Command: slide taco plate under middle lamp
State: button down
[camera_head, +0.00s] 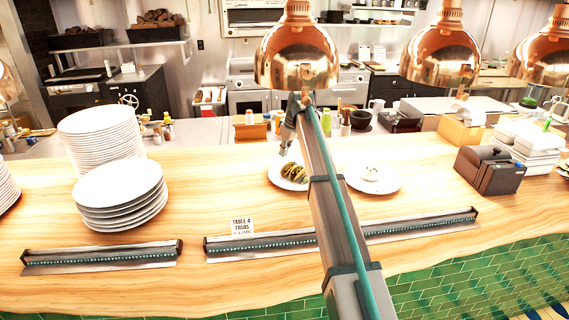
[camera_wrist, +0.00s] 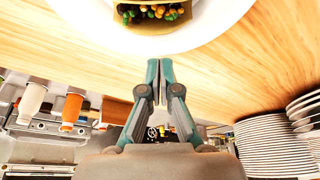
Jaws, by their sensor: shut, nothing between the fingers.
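The taco plate (camera_head: 283,180) is a white round plate with tacos (camera_head: 295,172) on it, on the wooden counter left of my arm. In the wrist view the plate (camera_wrist: 222,22) fills the top, with the filled taco (camera_wrist: 150,15) at the upper edge. My gripper (camera_head: 284,150) is shut and empty at the plate's far side. In the wrist view the fingertips (camera_wrist: 159,64) are together, just short of the plate rim; I cannot tell if they touch it. The middle copper lamp (camera_head: 297,55) hangs above, left of another copper lamp (camera_head: 443,55).
A second white plate (camera_head: 384,183) with a small item is right of my arm. Plate stacks (camera_head: 100,130) stand at left, with a lower stack (camera_head: 122,200) in front. A table card (camera_head: 242,226) and ticket rails (camera_head: 100,257) line the front. A dark box (camera_head: 490,170) is at right.

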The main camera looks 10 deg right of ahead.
jog(key=s+d+b, duration=0.1)
jog(key=s+d, duration=0.3)
jog(key=s, duration=0.1)
jog(key=s+d+b, duration=0.1)
jog(key=s+d, duration=0.4)
jog(key=s+d+b, duration=0.2)
jog(key=s+d, duration=0.2)
jog(key=s, duration=0.1)
jog(key=shift+s+d+r, duration=0.1)
jog(key=shift+s+d, duration=0.25)
jog(key=shift+s, duration=0.05)
jog(key=s+p, duration=0.5)
jog(key=s, duration=0.7)
jog(key=shift+d+r, duration=0.25)
jog(key=shift+r, duration=0.2)
